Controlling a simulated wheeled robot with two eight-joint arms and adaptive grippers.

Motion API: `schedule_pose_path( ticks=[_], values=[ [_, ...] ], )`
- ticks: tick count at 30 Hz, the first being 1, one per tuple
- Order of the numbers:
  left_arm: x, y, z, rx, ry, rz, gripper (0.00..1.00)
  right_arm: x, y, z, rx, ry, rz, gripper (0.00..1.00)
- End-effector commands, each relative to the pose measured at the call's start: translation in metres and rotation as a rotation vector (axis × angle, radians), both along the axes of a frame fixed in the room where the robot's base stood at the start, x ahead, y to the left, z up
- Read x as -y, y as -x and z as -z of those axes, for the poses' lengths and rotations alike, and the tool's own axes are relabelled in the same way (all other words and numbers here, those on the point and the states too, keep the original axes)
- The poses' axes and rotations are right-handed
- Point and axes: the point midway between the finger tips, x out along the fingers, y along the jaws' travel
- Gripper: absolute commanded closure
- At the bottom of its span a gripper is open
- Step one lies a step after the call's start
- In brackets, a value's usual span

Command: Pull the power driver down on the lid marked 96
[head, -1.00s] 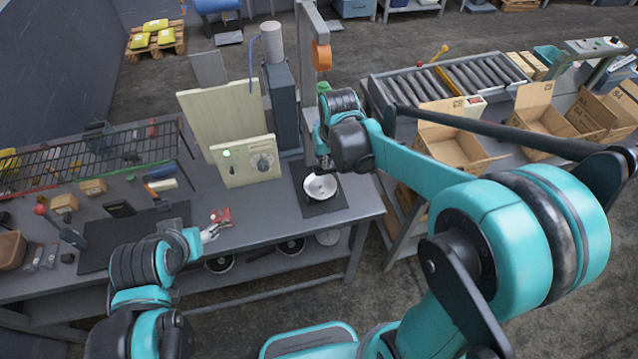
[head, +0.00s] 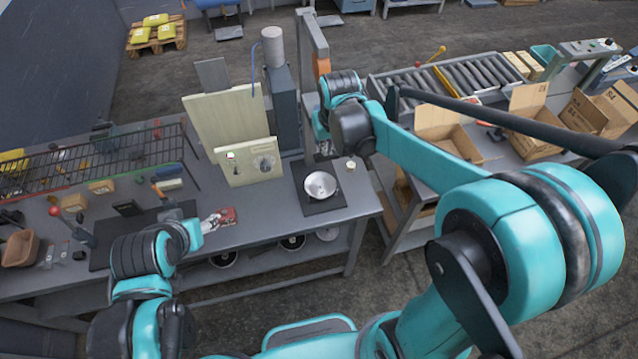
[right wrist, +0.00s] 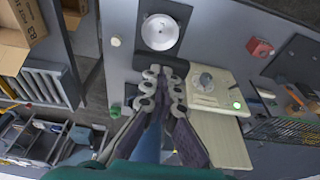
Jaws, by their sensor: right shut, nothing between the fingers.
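A round white-grey pan or lid (head: 321,185) lies on a dark square mat (head: 340,203) at the bench's right end. It also shows at the top of the right wrist view (right wrist: 160,32). No number is legible on it. An orange part, perhaps the power driver (head: 322,65), hangs on the grey post behind my right arm and is partly hidden. My right gripper (right wrist: 165,78) is shut and empty, beyond the pan in the head view. My left gripper (head: 212,224) is low over the bench beside a red item (head: 228,215); its fingers are too small to judge.
A cream control box (head: 245,170) with a dial stands left of the mat, before a tall pale board (head: 220,118). A wire rack (head: 90,160) stands at the left. A roller conveyor (head: 440,85) and open cartons (head: 440,130) are at the right.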

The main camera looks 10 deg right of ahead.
Motion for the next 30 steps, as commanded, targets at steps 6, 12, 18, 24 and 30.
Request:
schedule_pose_path(
  ticks=[6, 12, 18, 24, 30],
  values=[
    [0.0, 0.0, -0.014, 0.0, 0.0, 0.0, 0.47, 0.0, 0.0, -0.019, 0.0, 0.0, 0.0, 1.0],
    [0.0, 0.0, -0.025, 0.0, 0.0, 0.0, 0.47, 0.0, 0.0, -0.033, 0.0, 0.0, 0.0, 1.0],
    [0.0, 0.0, -0.036, 0.0, 0.0, 0.0, 0.47, 0.0, 0.0, -0.048, 0.0, 0.0, 0.0, 1.0],
    [0.0, 0.0, -0.047, 0.0, 0.0, 0.0, 0.47, 0.0, 0.0, -0.063, 0.0, 0.0, 0.0, 1.0],
    [0.0, 0.0, -0.055, 0.0, 0.0, 0.0, 0.47, 0.0, 0.0, -0.074, 0.0, 0.0, 0.0, 1.0]
  ],
)
